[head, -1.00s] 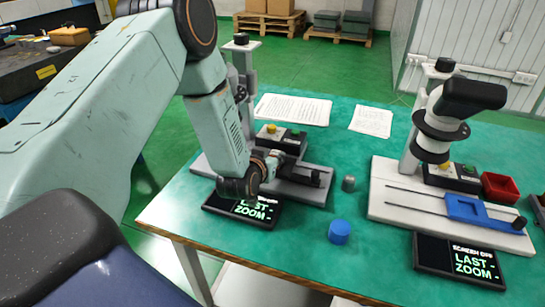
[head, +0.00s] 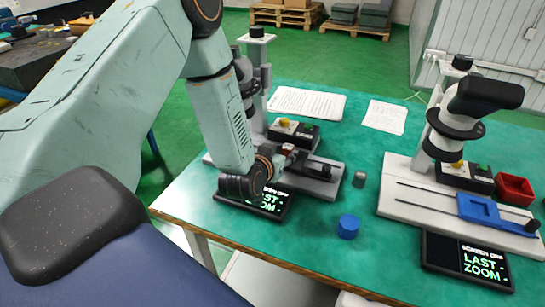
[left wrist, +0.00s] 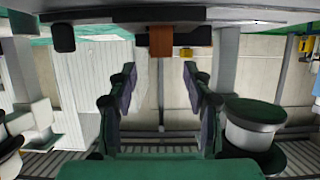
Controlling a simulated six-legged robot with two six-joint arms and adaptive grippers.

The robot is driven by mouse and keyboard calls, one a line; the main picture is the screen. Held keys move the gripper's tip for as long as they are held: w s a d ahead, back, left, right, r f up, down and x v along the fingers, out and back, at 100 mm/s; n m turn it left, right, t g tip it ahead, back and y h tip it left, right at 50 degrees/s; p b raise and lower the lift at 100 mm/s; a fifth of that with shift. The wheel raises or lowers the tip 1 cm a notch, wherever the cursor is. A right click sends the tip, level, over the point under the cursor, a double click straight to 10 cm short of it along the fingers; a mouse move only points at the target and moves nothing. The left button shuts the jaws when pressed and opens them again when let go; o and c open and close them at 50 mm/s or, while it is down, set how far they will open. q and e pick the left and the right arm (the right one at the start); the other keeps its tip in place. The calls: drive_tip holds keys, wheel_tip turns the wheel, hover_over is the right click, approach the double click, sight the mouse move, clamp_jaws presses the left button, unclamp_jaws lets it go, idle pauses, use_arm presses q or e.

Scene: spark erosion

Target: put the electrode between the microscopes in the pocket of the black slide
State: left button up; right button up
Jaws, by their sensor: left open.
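A small grey cylinder, which I take for the electrode (head: 359,179), stands on the green table between the two microscopes. The black slide (head: 314,168) lies on the grey base of the left microscope (head: 256,75); its pocket is not clearly visible. My left gripper (head: 281,164) is low over that base, left of the electrode and apart from it. In the left wrist view its fingers (left wrist: 160,92) are spread with nothing held. A brown block (left wrist: 161,41) shows beyond them, near the top. My right gripper is not in view.
A blue cylinder (head: 348,226) stands nearer the table's front edge. The right microscope (head: 457,125) has a blue slide (head: 478,207), with a red tray (head: 514,189) beside it. Screens (head: 262,203) (head: 467,262) lie in front of both bases. Papers (head: 385,117) lie behind.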

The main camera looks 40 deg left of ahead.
use_arm(q)
drive_tip(key=p+v, duration=0.1)
drive_tip(key=v, duration=0.6)
drive_tip(key=shift+s, duration=0.3)
drive_tip(key=shift+d, duration=0.1)
